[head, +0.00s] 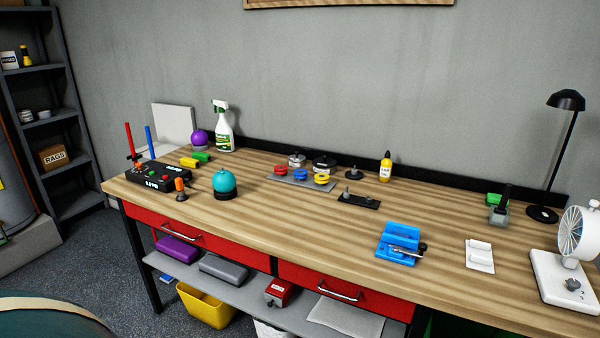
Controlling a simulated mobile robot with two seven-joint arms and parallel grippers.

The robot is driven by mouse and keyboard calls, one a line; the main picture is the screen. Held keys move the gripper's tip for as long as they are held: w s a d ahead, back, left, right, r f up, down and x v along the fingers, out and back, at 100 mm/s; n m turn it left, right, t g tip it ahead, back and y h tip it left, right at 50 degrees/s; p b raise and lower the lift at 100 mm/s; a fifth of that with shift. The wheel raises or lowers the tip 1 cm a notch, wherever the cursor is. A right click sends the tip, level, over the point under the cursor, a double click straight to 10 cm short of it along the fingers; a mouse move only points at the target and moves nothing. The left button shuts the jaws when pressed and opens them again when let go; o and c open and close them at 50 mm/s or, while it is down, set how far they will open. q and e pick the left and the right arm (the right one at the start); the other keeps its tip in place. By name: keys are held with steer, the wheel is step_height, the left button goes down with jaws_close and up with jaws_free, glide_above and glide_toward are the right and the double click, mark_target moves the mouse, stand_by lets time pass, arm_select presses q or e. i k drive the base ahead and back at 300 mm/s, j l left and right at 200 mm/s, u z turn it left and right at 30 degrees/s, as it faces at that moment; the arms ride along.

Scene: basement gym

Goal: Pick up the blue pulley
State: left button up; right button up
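A grey tray (284,181) on the workbench holds small pulley-like discs. A larger blue fixture (394,243) with a metal rod stands nearer the front edge. Neither of my grippers is in view.
The wooden workbench (300,225) has clear room at its front middle. A black control box (160,177), teal dome (224,182) and spray bottle (223,130) stand left. A yellow bottle (385,167) stands behind. A lamp (567,101) and white fan (572,250) stand right.

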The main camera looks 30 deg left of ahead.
mark_target(302, 174)
steer(key=j+z, duration=0.15)
steer(key=j, duration=0.4)
steer(key=k+j+z, duration=0.1)
steer(key=j, duration=0.4)
steer(key=k+j+z, duration=0.15)
steer(key=j, duration=0.4)
steer(key=j+z, duration=0.15)
steer(key=j, duration=0.35)
steer(key=k, duration=0.05)
